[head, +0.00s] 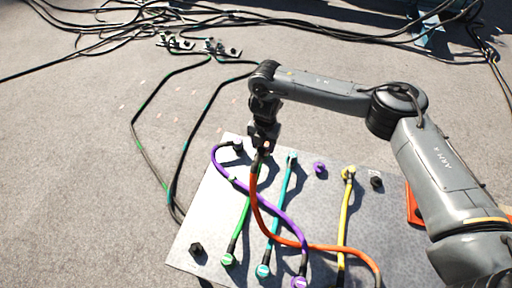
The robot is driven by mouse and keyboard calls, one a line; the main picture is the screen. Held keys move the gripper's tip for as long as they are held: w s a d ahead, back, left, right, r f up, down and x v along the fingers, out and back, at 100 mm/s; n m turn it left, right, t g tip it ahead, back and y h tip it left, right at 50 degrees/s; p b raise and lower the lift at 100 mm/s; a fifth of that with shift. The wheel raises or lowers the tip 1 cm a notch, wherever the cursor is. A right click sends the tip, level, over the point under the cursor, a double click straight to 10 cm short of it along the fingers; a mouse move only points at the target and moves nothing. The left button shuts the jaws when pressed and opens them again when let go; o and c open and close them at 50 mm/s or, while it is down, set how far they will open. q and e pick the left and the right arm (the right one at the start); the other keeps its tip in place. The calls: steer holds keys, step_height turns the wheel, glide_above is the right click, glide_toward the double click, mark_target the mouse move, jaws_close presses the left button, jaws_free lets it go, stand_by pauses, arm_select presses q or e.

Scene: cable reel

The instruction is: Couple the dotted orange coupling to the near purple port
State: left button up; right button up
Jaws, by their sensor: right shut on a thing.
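My right gripper (264,147) points down above the back part of the grey panel (212,215). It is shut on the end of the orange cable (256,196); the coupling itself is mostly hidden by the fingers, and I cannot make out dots. The orange cable hangs from the gripper, bends over the panel and runs to the lower right. An uncovered purple port (320,168) stands right of the gripper. Another purple fitting (299,283) sits at the panel's near edge, at the end of the purple cable (242,187). My left gripper is not in view.
Green (243,217), teal (283,200) and yellow (345,215) cables cross the panel beside the orange one. Dark fittings (376,181) (197,248) stand near its edges. Black cables (136,120) lie on the open floor to the left.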

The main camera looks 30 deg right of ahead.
steer(key=d+f+n+b, duration=0.3)
steer(key=d+f+n, duration=0.15)
steer(key=n, duration=0.25)
steer(key=n+b, duration=1.2)
steer(key=b, duration=0.5)
glide_above(321, 165)
step_height(321, 165, down, 19)
steer(key=shift+w+a+r, duration=0.1)
steer(key=shift+r, duration=0.05)
steer(key=shift+d+f+b, duration=0.2)
steer(key=shift+f+b, duration=0.1)
steer(key=shift+b, duration=0.1)
step_height(321, 165, down, 3)
steer(key=b, duration=0.3)
steer(key=shift+r, duration=0.2)
steer(key=shift+f, duration=0.8)
steer(key=shift+p, duration=0.35)
